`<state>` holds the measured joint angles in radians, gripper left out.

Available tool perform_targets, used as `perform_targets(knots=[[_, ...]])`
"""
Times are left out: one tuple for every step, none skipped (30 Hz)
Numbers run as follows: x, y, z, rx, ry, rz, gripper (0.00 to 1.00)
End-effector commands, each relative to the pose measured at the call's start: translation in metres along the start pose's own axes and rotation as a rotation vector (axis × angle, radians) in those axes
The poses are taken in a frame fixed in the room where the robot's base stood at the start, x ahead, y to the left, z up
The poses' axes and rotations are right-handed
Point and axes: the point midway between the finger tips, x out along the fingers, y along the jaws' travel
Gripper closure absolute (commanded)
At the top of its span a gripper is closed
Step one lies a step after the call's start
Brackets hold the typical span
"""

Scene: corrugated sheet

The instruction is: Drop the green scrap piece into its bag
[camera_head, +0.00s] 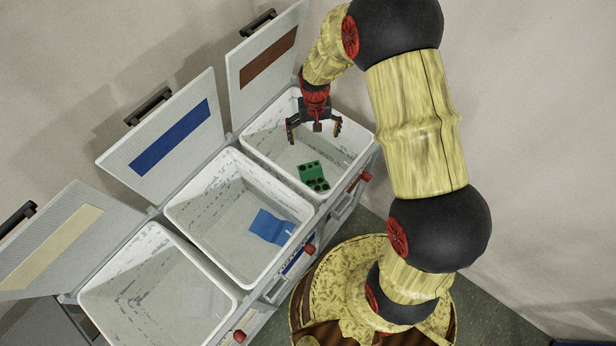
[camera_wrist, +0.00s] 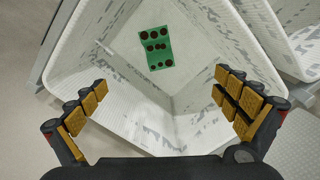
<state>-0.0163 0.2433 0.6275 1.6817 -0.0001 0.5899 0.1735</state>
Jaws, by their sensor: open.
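The green scrap piece (camera_head: 312,176), a flat green sheet with several dark round holes, lies inside the white bin (camera_head: 262,150) at the far right of the row, the one with a brown stripe on its raised lid. In the wrist view the green piece (camera_wrist: 156,47) rests on the bin's bottom, apart from the fingers. My gripper (camera_head: 315,132) is open and empty, its fingers spread over that bin, above and a little behind the green piece in the head view. The wrist view shows both padded fingers (camera_wrist: 162,92) wide apart.
The middle bin (camera_head: 183,213) holds a blue piece (camera_head: 271,227) and has a blue-striped lid (camera_head: 170,138). Red knobs (camera_head: 309,249) stick out along the front. A wall stands behind.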

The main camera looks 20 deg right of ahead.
Motion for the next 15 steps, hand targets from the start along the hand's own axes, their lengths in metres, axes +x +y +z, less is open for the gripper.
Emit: perform_targets(knots=[[-0.008,0.000,-0.001,0.000,0.004,-0.001,0.00],[-0.013,0.000,-0.001,0.000,0.004,-0.001,0.00],[-0.019,0.000,-0.001,0.000,0.005,-0.001,0.00],[-0.026,0.000,-0.002,0.000,0.006,-0.001,0.00],[-0.032,0.000,-0.002,0.000,0.006,-0.001,0.00],[-0.040,0.000,-0.002,0.000,0.006,-0.001,0.00],[-0.046,0.000,-0.002,0.000,0.005,-0.001,0.00],[-0.053,0.000,-0.002,0.000,0.005,-0.001,0.00],[-0.061,0.000,-0.002,0.000,0.006,-0.001,0.00],[-0.067,0.000,-0.002,0.000,0.005,-0.001,0.00],[-0.073,0.000,-0.002,0.000,0.005,-0.001,0.00],[-0.080,0.000,-0.001,0.000,0.004,-0.001,0.00],[-0.085,0.000,-0.001,0.000,0.004,-0.001,0.00],[-0.089,0.000,-0.001,0.000,0.004,-0.001,0.00],[-0.095,0.000,-0.001,0.000,0.003,0.000,0.00]])
